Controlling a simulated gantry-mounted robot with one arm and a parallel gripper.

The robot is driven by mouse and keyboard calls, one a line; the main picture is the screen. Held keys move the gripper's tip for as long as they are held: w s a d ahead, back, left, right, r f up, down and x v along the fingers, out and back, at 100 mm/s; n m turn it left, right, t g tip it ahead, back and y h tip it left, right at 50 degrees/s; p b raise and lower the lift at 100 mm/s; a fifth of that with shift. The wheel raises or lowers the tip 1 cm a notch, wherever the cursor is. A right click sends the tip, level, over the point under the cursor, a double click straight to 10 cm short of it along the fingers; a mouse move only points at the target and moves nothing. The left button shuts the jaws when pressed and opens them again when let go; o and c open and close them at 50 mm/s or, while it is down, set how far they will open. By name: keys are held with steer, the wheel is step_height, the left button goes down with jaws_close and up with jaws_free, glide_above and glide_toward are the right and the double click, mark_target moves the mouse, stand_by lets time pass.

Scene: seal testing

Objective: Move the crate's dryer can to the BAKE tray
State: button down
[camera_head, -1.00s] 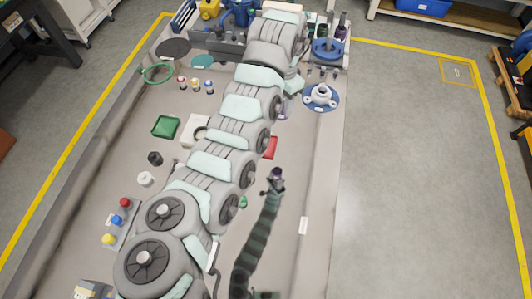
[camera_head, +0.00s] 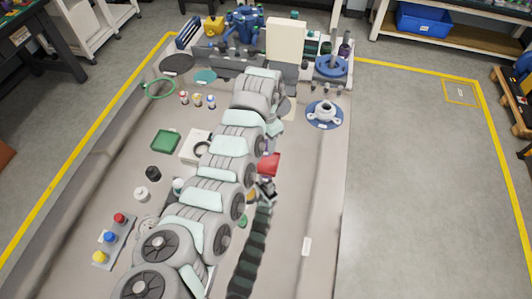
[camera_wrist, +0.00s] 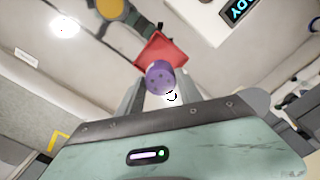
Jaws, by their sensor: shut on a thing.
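My gripper (camera_wrist: 157,92) is shut on a purple-topped can (camera_wrist: 159,77), held between its fingertips in the wrist view. A red tray (camera_wrist: 163,51) lies just beyond the can there and overlaps it in the picture. I cannot tell whether they touch. In the head view the red tray (camera_head: 269,164) lies right of my arm, near mid-bench. My gripper (camera_head: 270,143) is just behind it there, mostly hidden by my arm. No BAKE label is readable, and I cannot make out the crate.
A green tray (camera_head: 166,141) and a white box with a dark ring (camera_head: 196,147) lie left of my arm. A blue disc with a white flanged part (camera_head: 324,114) stands at the right. A dark ribbed hose (camera_head: 252,255) lies in front. The bench's right strip is mostly clear.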

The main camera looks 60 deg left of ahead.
mark_target(266, 152)
steer(key=shift+f+b, duration=0.5)
steer(key=shift+f, duration=2.85)
steer(key=shift+f, duration=0.1)
steer(key=c, duration=0.8)
jaws_free()
step_height(266, 152, up, 12)
steer(key=shift+r+p, duration=0.15)
steer(key=shift+p, duration=0.7)
